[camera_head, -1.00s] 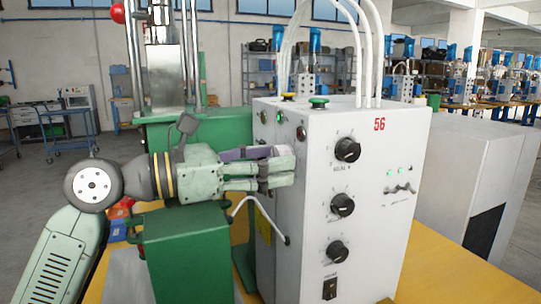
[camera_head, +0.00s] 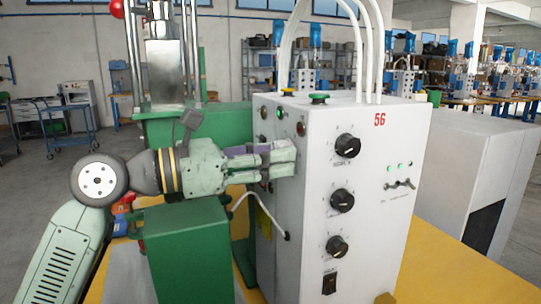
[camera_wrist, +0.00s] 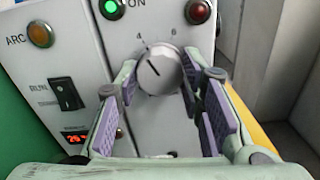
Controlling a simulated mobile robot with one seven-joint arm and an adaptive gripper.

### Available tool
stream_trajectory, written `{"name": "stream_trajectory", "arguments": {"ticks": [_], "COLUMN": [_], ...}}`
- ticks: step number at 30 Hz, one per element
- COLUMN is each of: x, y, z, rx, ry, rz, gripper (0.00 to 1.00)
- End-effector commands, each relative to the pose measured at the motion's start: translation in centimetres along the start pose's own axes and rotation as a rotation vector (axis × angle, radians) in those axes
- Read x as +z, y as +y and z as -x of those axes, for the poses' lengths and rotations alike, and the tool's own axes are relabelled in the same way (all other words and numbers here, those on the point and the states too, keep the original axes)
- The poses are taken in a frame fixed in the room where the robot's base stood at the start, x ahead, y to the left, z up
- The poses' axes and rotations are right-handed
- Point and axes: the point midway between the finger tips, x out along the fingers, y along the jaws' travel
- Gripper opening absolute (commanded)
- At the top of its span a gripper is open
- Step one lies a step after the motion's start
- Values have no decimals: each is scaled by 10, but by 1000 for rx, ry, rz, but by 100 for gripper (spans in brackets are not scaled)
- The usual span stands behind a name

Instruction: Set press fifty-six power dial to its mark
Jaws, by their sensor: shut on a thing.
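The white press cabinet (camera_head: 340,240) bears a red 56 and stands right of my arm. My gripper (camera_head: 284,158) reaches its left face in the head view, where the dial is hidden by the fingers. In the wrist view a round grey dial (camera_wrist: 159,68) with a dark pointer line sits between the purple-padded fingers of my gripper (camera_wrist: 160,74). The fingers are closed on its sides. The numbers 4 and 6 show above the dial; the line points up and left, near the 4 side. Other scale marks are too small or hidden.
Black knobs (camera_head: 341,200) are on the front face. A green press part (camera_head: 188,240) stands below my arm.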

Motion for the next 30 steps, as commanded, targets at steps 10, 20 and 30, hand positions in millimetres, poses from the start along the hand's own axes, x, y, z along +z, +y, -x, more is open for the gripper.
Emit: {"name": "stream_trajectory", "arguments": {"ticks": [10, 20, 30], "x": [0, -1, -2], "y": [0, 0, -1], "z": [0, 0, 0], "rx": [0, -1, -1], "ry": [0, 0, 1], "rz": [3, 16, 79], "gripper": [7, 7, 7]}}
